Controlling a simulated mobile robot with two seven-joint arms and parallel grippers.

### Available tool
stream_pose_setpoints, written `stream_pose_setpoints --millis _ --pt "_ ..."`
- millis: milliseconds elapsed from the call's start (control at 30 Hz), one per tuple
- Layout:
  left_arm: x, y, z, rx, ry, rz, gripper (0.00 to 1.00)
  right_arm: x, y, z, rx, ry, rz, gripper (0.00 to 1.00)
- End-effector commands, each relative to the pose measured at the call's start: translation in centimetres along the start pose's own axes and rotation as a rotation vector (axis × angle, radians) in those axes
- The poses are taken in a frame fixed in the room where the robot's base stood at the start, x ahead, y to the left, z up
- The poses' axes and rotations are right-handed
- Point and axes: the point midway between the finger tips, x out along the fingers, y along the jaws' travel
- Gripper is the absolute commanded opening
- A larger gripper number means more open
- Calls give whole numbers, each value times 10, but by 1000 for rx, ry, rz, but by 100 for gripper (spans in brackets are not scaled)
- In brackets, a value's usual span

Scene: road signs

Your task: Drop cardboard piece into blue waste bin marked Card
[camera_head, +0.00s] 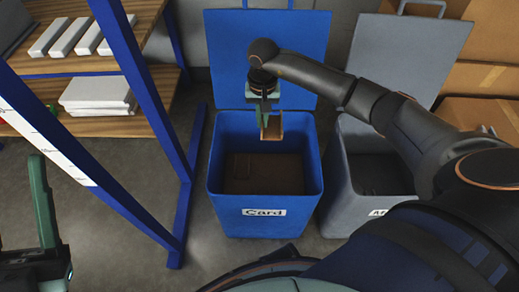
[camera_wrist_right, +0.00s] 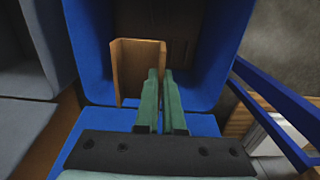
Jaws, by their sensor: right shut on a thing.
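The blue bin marked Card (camera_head: 264,213) stands open in the middle of the head view, its lid (camera_head: 225,60) tipped up behind it. My right gripper (camera_head: 264,108) is over the bin's back part and points down, shut on a small brown cardboard piece (camera_head: 272,128). In the right wrist view the folded cardboard (camera_wrist_right: 135,75) shows beside the nearly closed green fingers (camera_wrist_right: 162,75), with blue bin walls around it. The bin's inside looks brown and dark. My left gripper (camera_head: 42,200) is at the lower left edge, partly cut off, its visible finger standing apart with nothing held.
A grey bin (camera_head: 345,195) with its lid up stands right of the blue bin, partly behind my right arm. A blue-framed shelf (camera_head: 150,125) with white blocks is at the left. Cardboard boxes (camera_head: 485,80) are at the back right. Some floor is clear left of the bin.

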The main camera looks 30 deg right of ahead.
Motion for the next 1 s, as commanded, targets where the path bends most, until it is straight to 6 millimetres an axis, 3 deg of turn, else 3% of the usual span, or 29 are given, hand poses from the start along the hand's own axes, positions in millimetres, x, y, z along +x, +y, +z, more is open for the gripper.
stream_pose_setpoints --millis 33,300,633,700,900,1000 --pt "-6 3 6 -7 -2 -1 50 11 0 1 0 -3 0 0" --pt "-19 13 18 -46 -6 9 50 39 0 1 0 -2 -1 0" --pt "-17 14 18 -52 -3 13 50 40 0 0 -1 0 0 0" --pt "-17 14 18 -51 -3 13 50 40 0 0 -1 -1 0 13" --pt "-17 14 18 -49 -3 13 50 40 0 0 -1 -1 0 36" --pt "-17 13 18 -47 -3 12 50 40 0 0 -1 -1 0 41"
